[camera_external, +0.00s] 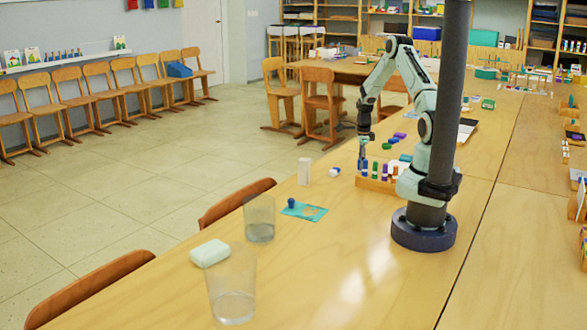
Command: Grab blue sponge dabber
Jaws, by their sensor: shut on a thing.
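My gripper (362,153) points down at the left end of a small wooden rack (374,185). It is shut on a slim upright dabber there. The gripper is small in the picture, so I cannot clearly tell that dabber's color or whether it is clear of the rack. Several upright dabbers with colored bands, green, purple and blue among them, stand in the rack (384,172). My arm hides part of the rack's right end.
A white cylinder (304,171) and a small blue-and-white item (334,172) are left of the rack. A teal card (304,210) with a blue-topped item (291,203), two clear cups (259,218) (232,288) and a pale block (210,253) are nearer. The table's front middle is clear.

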